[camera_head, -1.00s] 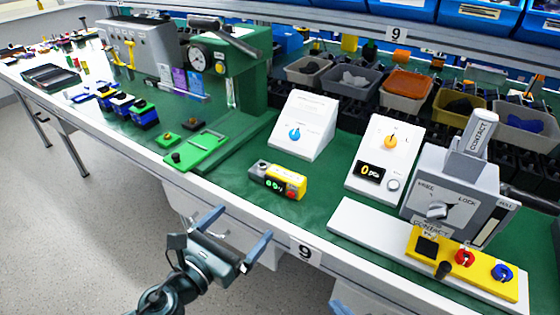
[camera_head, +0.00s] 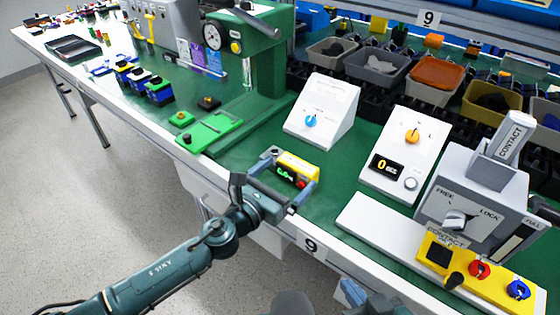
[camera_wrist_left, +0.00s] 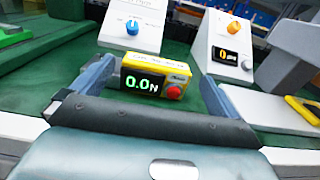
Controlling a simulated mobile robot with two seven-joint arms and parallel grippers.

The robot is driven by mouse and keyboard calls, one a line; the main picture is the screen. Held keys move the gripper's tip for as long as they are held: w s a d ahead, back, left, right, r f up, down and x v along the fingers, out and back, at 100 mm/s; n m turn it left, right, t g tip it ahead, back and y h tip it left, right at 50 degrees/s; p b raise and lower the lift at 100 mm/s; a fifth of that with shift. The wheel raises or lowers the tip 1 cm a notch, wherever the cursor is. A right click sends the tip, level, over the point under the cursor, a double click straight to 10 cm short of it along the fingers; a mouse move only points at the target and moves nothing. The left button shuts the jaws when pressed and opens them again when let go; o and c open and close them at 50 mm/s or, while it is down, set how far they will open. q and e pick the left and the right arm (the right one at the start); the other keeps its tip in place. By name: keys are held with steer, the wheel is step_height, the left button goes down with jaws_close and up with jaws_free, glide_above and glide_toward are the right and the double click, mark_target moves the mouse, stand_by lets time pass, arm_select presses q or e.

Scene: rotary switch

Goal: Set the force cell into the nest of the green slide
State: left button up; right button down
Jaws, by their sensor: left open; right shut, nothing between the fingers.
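The force cell (camera_head: 297,167) is a small yellow and dark block with a red button. It lies on the green bench top near the front edge, and its display reads 0.0 N in the left wrist view (camera_wrist_left: 155,80). My left gripper (camera_head: 290,172) is open, with its fingers on either side of the force cell; I cannot tell whether they touch it. The green slide (camera_head: 210,132) is a flat plate with a black knob, left of the cell at the foot of the green press. Its nest is not clearly distinguishable. My right gripper (camera_head: 354,292) is shut and empty at the bottom edge, partly cut off.
A white sloped box with a blue knob (camera_head: 318,108) stands behind the cell. A white box with an orange knob (camera_head: 404,155) stands to the right. A grey contact fixture (camera_head: 475,205) is farther right. The green press (camera_head: 265,55) rises behind the slide.

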mark_target(296, 166)
arm_select(q)
steer(key=x, duration=0.4)
steer(key=shift+w+d, duration=0.1)
steer(key=shift+w, duration=0.25)
steer(key=c, duration=1)
steer(key=shift+o, duration=0.2)
